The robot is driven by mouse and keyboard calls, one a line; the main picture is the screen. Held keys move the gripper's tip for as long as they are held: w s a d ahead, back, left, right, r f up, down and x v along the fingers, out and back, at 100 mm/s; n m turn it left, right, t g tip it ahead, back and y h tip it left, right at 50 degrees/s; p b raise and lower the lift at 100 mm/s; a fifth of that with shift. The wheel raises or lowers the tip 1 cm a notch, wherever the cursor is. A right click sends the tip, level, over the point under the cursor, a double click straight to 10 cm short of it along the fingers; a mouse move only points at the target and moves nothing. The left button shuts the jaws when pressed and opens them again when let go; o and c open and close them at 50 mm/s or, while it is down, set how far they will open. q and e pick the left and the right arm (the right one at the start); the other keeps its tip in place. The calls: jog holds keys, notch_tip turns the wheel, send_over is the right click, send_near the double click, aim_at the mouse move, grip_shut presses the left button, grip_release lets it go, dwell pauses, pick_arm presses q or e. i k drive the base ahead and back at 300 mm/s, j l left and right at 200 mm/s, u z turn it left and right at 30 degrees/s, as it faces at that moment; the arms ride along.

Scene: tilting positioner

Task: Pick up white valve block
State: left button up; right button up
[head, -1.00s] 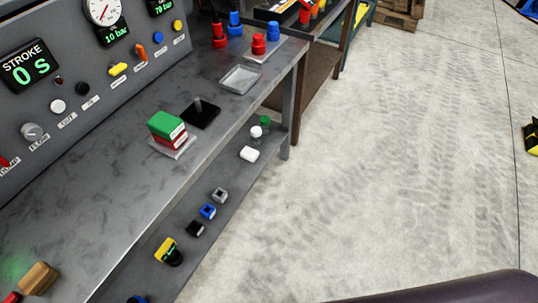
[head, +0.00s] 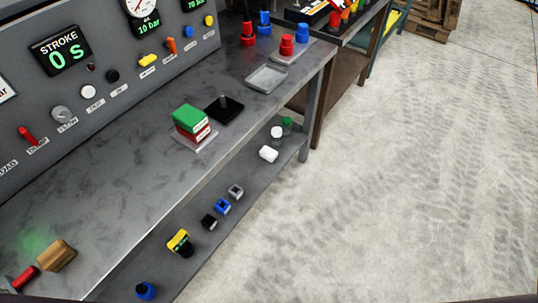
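A small white block (head: 268,154), which looks like the white valve block, lies on the lower shelf (head: 190,213) of the bench, near its right end. Its top and front are clear of other things. A white round-topped piece (head: 277,132) and a green piece (head: 287,122) stand just behind it. On the bench top, a stack of green and red blocks (head: 190,118) with pale labels sits on a light plate. Neither of my grippers is in view.
The bench top (head: 130,180) overhangs the shelf. Grey (head: 236,191), blue (head: 222,206), black (head: 209,222) and yellow-black (head: 180,242) parts line the shelf. The floor (head: 400,180) to the right is open.

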aim_at(267, 152)
jog(key=i+l, duration=0.3)
jog(key=l, duration=0.15)
jog(key=i+l, duration=0.35)
jog(key=i+l+u, duration=0.1)
jog(key=i+l, duration=0.2)
jog(key=l, duration=0.25)
